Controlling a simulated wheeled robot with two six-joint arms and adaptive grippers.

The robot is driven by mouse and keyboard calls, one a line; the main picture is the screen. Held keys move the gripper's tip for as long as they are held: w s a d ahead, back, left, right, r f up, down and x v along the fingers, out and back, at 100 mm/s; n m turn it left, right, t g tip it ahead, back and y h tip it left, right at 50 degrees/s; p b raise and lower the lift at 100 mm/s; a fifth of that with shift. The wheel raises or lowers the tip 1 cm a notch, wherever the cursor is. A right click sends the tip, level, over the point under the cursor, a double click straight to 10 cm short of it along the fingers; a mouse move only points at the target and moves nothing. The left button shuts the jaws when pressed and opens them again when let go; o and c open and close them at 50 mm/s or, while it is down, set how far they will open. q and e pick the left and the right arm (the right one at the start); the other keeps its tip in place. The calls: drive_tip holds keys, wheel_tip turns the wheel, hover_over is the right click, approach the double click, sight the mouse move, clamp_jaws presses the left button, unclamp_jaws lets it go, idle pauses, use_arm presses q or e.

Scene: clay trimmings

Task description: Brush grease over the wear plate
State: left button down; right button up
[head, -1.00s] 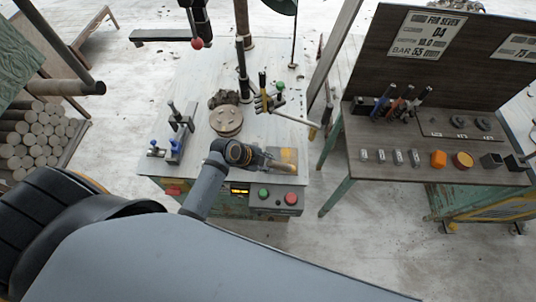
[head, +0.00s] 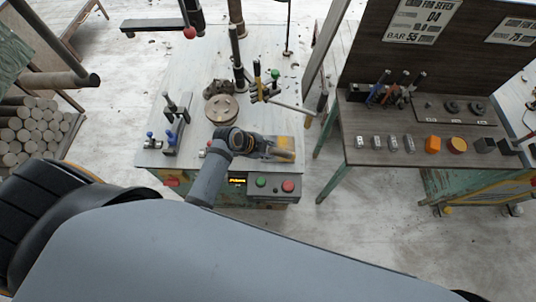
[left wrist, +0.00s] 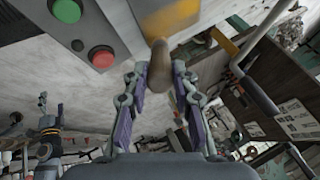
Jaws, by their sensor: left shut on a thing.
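The left gripper (head: 262,149) is over the front right of the pale workbench (head: 200,62), close to the yellow-marked plate (head: 286,142), which looks like the wear plate. In the left wrist view, the two fingers of the left gripper (left wrist: 158,80) close on a brown, rounded handle (left wrist: 160,63), apparently the brush. Its bristles are hidden, so contact with the plate cannot be told. The yellow patch (left wrist: 172,17) shows just beyond the handle. The right gripper is not in view.
A round disc (head: 222,110) and upright posts stand on the bench behind the gripper; blue-handled clamps (head: 170,138) stand at left. A control box with green and red buttons (head: 274,185) is at the front. A second table (head: 400,150) with several small parts stands to the right.

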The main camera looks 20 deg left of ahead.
use_arm(q)
drive_tip(key=w+a+b, duration=0.2)
drive_tip(key=w+b, duration=0.1)
drive_tip(key=w, duration=0.6)
drive_tip(key=shift+w+a, duration=0.25)
drive_tip(key=shift+a, duration=0.15)
idle(0.5)
wheel_tip(320, 180, up, 6)
drive_tip(key=p, duration=0.5)
